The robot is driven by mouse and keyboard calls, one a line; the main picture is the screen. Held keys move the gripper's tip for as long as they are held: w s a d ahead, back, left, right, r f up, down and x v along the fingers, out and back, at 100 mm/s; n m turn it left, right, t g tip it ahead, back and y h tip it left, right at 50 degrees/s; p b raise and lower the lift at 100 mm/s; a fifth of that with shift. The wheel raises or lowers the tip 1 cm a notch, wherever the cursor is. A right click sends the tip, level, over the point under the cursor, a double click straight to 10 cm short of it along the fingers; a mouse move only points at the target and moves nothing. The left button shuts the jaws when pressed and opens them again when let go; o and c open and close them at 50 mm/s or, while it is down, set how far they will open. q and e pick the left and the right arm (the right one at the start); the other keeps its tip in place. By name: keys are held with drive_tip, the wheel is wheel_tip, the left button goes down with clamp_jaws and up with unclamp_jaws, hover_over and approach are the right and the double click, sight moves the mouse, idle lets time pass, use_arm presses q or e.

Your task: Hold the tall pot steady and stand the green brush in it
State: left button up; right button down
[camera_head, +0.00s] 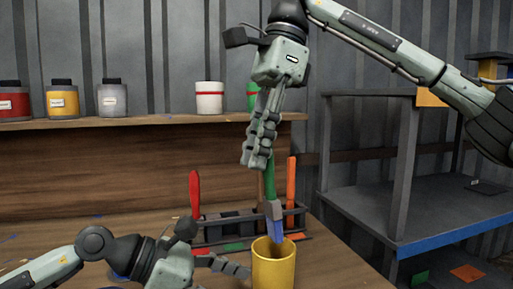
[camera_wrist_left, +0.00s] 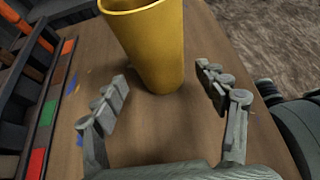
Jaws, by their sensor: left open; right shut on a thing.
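The tall yellow pot (camera_head: 273,268) stands upright on the wooden table. It also shows in the left wrist view (camera_wrist_left: 152,45). My left gripper (camera_head: 232,265) is open beside the pot, low over the table. In the left wrist view its fingers (camera_wrist_left: 163,76) are spread, with the pot just ahead between them and a gap on each side. My right gripper (camera_head: 259,157) is shut on the green brush (camera_head: 270,186). The brush hangs slightly tilted, bristles down. Its blue bristles (camera_head: 277,231) are at the pot's mouth; I cannot tell whether they are inside the rim.
A dark rack (camera_head: 232,226) behind the pot holds a red-handled tool (camera_head: 195,194) and an orange-handled one (camera_head: 291,182). A wooden shelf (camera_head: 130,124) at the back carries several paint containers. A grey metal rack (camera_head: 375,192) stands at right.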

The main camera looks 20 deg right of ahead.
use_arm(q)
drive_tip(key=shift+x, duration=2.4)
drive_tip(key=c, duration=0.8)
